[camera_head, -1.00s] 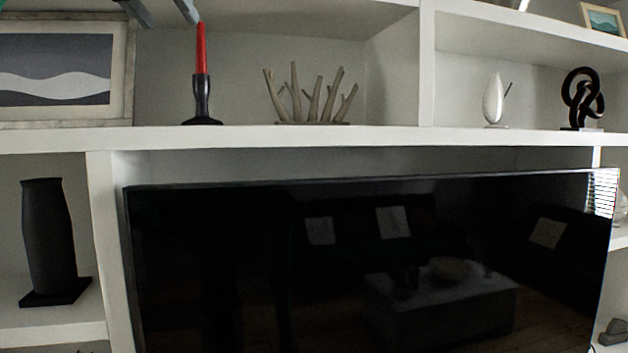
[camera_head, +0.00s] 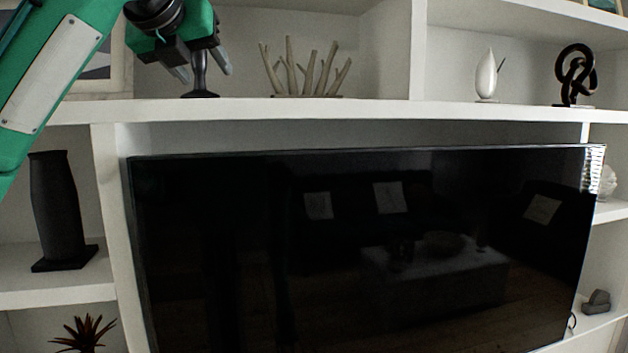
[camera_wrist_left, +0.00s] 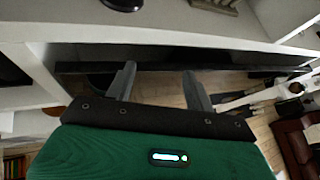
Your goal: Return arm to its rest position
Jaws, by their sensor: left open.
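My left arm (camera_head: 62,75) is green with a pale panel and comes in from the upper left in the head view. Its left gripper (camera_head: 205,75) points down in front of the upper shelf. The two grey fingers are apart with nothing held between them. A black candle holder (camera_head: 199,80) stands upright on the shelf behind the fingers; the gripper hides its top, and no red candle shows. In the left wrist view the gripper (camera_wrist_left: 159,68) is also open and empty, with the shelf edge and floor beyond. The right gripper is not in view.
A black television (camera_head: 350,250) fills the space below the white shelf (camera_head: 340,113). Along the shelf stand a framed picture (camera_head: 97,75), a branch-like ornament (camera_head: 306,75), a white vase (camera_head: 486,78) and a black knot sculpture (camera_head: 575,76). A black vase (camera_head: 57,208) stands lower left.

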